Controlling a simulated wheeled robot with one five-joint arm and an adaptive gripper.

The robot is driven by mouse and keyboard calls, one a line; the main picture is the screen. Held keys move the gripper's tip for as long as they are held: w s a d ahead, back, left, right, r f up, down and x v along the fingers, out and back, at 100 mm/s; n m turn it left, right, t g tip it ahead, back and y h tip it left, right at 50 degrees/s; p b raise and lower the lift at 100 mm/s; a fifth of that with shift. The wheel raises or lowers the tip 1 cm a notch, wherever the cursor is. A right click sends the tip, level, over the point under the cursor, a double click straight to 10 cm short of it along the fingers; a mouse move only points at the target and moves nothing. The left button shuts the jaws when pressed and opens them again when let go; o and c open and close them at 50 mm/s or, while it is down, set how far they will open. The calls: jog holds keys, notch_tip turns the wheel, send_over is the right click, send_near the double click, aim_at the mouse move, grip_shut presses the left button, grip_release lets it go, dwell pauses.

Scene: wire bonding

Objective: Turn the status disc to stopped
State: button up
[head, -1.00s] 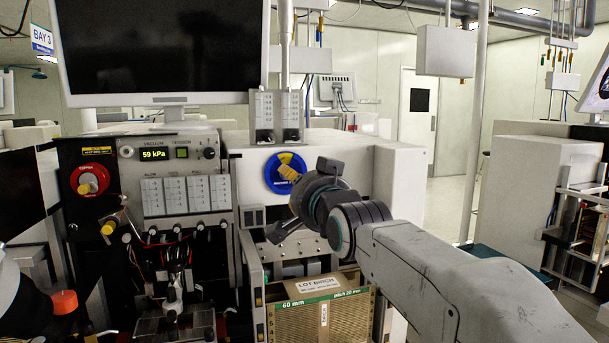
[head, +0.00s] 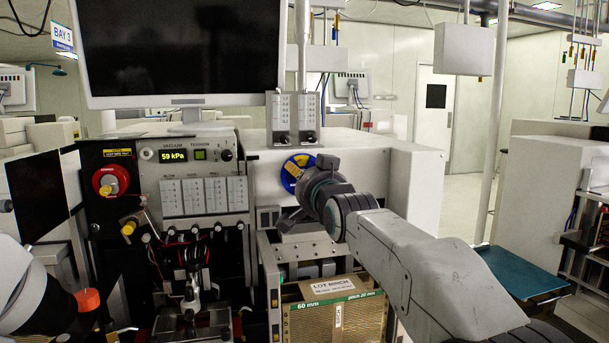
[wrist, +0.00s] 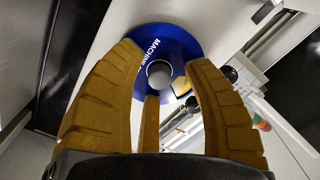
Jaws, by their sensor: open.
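The status disc (head: 289,180) is a round blue plate on the white front panel of the machine, partly hidden behind my gripper in the head view. In the wrist view the blue disc (wrist: 184,42) fills the top middle, with white lettering, partly readable as "MACHIN", and a pale round centre. My gripper (wrist: 163,70) has mustard-yellow fingers, spread apart on either side of the disc's centre, with another finger below it. It is open and holds nothing. I cannot tell whether the fingers touch the disc. The setting shown on the disc is not readable.
A dark monitor (head: 180,50) stands above. A black panel with a red knob (head: 110,181) and a gauge panel reading 59 kPa (head: 174,156) are to the left. The white cabinet face (head: 365,165) to the right is bare.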

jog(key=shift+w, duration=0.25)
jog(key=shift+c, duration=0.4)
grip_shut()
